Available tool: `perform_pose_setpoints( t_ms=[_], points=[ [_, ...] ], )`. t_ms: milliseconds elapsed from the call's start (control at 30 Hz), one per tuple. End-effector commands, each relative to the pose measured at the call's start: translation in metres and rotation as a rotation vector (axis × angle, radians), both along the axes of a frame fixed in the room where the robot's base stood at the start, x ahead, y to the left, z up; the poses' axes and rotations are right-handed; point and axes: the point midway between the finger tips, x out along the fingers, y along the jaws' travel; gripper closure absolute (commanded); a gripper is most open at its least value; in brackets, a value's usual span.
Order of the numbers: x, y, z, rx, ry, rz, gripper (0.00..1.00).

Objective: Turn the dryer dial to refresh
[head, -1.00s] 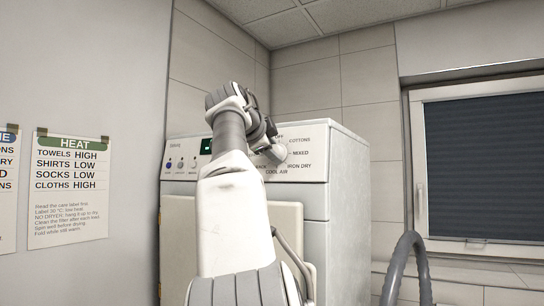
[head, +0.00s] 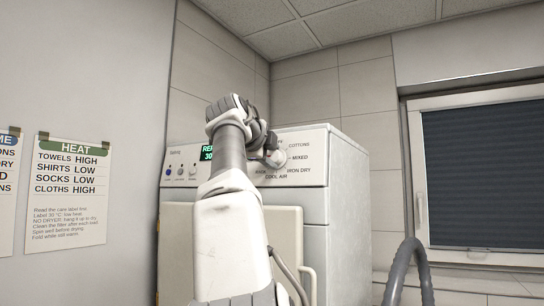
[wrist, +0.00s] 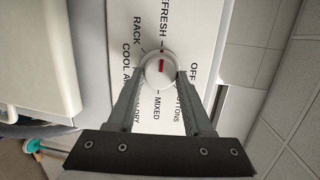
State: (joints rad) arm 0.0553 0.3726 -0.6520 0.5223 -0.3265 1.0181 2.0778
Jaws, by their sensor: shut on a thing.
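The dryer's white round dial (wrist: 160,72) sits mid wrist view with a red pointer mark on its face. The mark lies roughly along the line between the REFRESH label (wrist: 162,20) above and the MIXED label (wrist: 157,105) below. My gripper (wrist: 160,78) is shut on the dial, one finger on each side. In the head view my gripper (head: 270,152) is at the dial (head: 278,158), and my wrist hides part of the panel. The green display (head: 207,153) shows "RE" and "30", the rest hidden.
The white stacked dryer (head: 345,200) stands in the tiled corner. Small buttons (head: 180,171) are left of the display. A HEAT sign (head: 70,190) hangs on the left wall. A grey hose-like loop (head: 408,265) stands at lower right, before the window (head: 478,175).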

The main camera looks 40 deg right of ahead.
Motion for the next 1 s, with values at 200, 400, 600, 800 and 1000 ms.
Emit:
perform_pose_setpoints(
  t_ms=[200, 400, 600, 800, 1000],
  points=[
    [0.000, 0.000, 0.000, 0.001, -0.001, 0.000, 1.00],
    [0.000, 0.000, 0.000, 0.001, -0.001, 0.001, 0.20],
    [0.000, 0.000, 0.000, 0.000, 0.000, 0.001, 0.20],
    [-0.003, 0.006, 0.001, -0.001, -0.001, 0.003, 0.20],
    [-0.020, 0.034, 0.004, -0.002, -0.003, 0.006, 0.20]
  ],
)
